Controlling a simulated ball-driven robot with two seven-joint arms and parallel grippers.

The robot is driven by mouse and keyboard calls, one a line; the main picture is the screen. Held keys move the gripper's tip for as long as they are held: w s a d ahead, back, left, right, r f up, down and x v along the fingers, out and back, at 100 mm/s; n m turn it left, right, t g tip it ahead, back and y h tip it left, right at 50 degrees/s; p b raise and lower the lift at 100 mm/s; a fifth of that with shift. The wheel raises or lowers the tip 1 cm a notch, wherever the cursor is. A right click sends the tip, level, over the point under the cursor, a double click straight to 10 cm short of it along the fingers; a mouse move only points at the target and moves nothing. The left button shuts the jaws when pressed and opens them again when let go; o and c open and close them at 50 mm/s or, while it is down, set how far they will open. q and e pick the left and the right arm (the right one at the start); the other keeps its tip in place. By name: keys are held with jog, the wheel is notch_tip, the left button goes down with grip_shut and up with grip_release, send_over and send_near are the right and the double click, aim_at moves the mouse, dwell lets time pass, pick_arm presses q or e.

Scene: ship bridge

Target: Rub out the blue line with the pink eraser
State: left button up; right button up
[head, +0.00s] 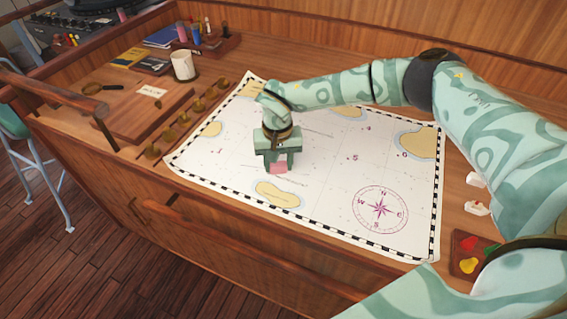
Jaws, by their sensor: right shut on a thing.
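A white sea chart (330,190) with yellow islands and a purple compass rose lies on the wooden desk. My right gripper (278,160) reaches in from the right and points down over the chart's left middle part. It is shut on the pink eraser (279,168), which shows between its fingertips, at or just above the paper; I cannot tell whether it touches. Thin faint dark lines show on the chart near the gripper, but I cannot make out a clearly blue one. Part of the chart is hidden behind my gripper and arm. My left gripper is not in view.
A white mug (183,66), books (163,37) and a pen rack (213,45) stand at the back left. A row of brass knobs (183,117) runs along the chart's left side. A paint palette (468,256) and small white objects (476,208) lie at right.

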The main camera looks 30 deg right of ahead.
aim_at(257, 168)
jog(key=shift+w+a+f, duration=0.1)
jog(key=shift+w+a, duration=0.3)
jog(key=shift+a, duration=0.1)
jog(key=shift+w+a+b, duration=0.7)
jog(key=shift+a+b, duration=0.15)
jog(key=shift+b, duration=0.05)
jog(key=shift+a, duration=0.1)
jog(key=shift+w+a+f+b, duration=0.1)
jog(key=shift+w+a+b, duration=0.5)
jog(key=shift+a+b, duration=0.2)
jog(key=shift+a, duration=0.1)
